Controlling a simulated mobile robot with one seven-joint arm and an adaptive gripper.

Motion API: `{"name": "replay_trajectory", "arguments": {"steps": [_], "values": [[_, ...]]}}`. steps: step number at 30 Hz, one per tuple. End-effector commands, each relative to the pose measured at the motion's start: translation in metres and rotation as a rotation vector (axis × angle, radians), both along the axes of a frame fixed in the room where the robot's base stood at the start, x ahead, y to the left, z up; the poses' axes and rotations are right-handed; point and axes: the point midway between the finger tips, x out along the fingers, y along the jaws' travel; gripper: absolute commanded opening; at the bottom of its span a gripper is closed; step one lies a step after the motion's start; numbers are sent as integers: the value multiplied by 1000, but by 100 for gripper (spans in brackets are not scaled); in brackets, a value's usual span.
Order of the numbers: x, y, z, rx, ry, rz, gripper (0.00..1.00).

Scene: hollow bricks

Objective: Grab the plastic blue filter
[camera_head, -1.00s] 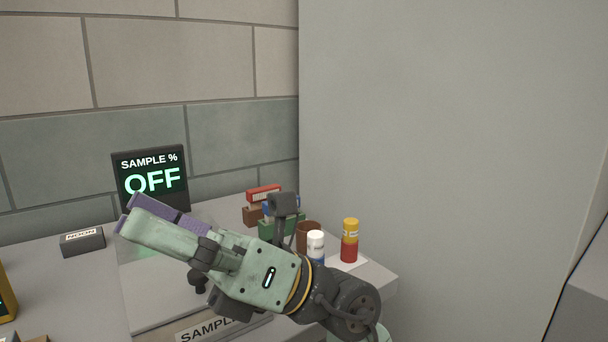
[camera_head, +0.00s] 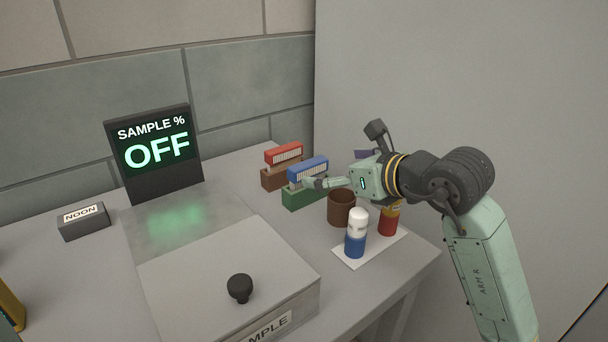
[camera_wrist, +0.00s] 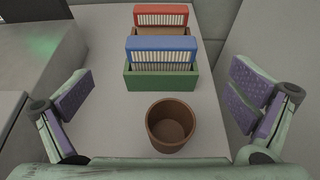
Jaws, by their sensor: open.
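The plastic blue filter (camera_head: 308,168) has a blue top and a pale ribbed side. It stands in a green hollow block (camera_head: 303,197) on the table, and in the wrist view the blue filter (camera_wrist: 161,47) is upright ahead of my gripper. My gripper (camera_wrist: 165,97) is open and empty, its purple-padded fingers spread wide to either side of the green block and a brown cup. In the head view my gripper (camera_head: 340,170) hovers above the table just right of the filter, its fingers partly hidden behind its own body.
A red filter (camera_head: 284,153) in a brown block stands behind the blue one. The brown cup (camera_head: 341,208) stands nearer, beside a white-and-blue bottle (camera_head: 356,233) and a red-and-yellow bottle (camera_head: 388,221). The sample box (camera_head: 225,275) and OFF screen (camera_head: 156,150) are left. A wall rises at right.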

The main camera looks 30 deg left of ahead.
Motion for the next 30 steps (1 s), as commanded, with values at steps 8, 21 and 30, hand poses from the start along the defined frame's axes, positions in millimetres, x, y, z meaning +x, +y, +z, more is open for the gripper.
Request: {"name": "replay_trajectory", "arguments": {"steps": [8, 21, 30], "values": [[10, 31, -12, 1, 1, 3, 100], [28, 75, -31, 1, 1, 4, 100], [29, 76, -33, 1, 0, 2, 97]]}}
